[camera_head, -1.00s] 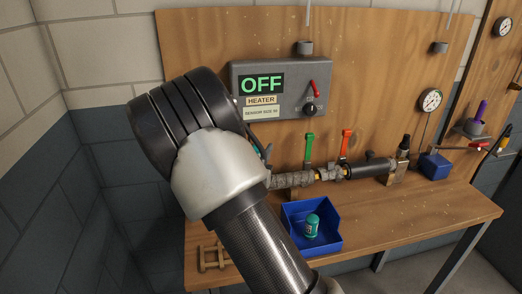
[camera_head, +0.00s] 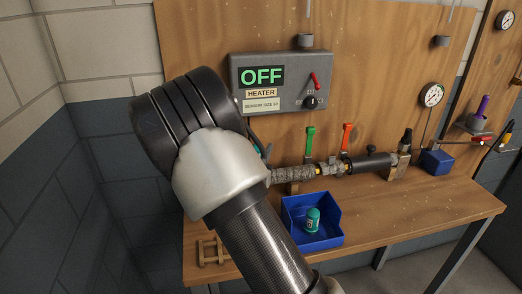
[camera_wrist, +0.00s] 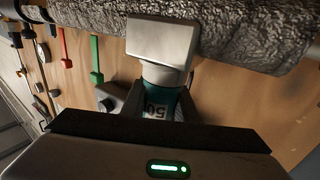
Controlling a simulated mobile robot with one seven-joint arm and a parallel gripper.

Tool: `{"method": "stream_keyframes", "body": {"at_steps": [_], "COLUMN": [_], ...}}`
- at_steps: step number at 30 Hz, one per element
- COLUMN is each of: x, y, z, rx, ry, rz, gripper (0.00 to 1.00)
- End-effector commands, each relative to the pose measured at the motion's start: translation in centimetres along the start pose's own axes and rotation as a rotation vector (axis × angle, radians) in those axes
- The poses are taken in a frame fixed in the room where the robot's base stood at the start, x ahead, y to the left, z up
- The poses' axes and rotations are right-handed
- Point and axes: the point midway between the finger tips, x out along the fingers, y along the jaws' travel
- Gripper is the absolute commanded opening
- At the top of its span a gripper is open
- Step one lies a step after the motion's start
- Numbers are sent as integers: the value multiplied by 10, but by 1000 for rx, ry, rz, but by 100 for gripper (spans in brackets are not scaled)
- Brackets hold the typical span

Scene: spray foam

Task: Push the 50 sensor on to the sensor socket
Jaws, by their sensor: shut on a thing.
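The teal 50 sensor (camera_wrist: 156,107) shows in the wrist view, upright in the picture with its "50" label facing the camera. My gripper (camera_wrist: 157,98) is shut on it, with one dark finger on each side. The sensor's pale top meets the light grey sensor socket (camera_wrist: 160,42), a block on the rough grey pipe (camera_wrist: 235,35). I cannot tell how far the sensor sits on the socket.
A blue bin (camera_head: 330,238) on the bench holds another teal sensor (camera_head: 312,220). Green (camera_head: 309,142) and red (camera_head: 346,137) valve handles rise from the pipe. The heater box (camera_head: 325,68) reads OFF. The front right of the bench is clear.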

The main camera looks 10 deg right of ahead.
Motion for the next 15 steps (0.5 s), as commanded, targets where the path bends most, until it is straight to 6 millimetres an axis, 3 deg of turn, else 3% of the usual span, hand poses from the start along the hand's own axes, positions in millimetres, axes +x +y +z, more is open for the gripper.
{"method": "stream_keyframes", "body": {"at_steps": [7, 8, 9, 11, 15], "x": [0, 0, 0, 0, 0], "y": [0, 0, 0, 0, 0], "z": [2, 2, 2, 2, 2], "rx": [0, 0, 0, 0, 0], "ry": [0, 0, 0, 0, 0], "rz": [0, 0, 0, 0, 0], "gripper": [4, 32, 38, 48, 48]}}
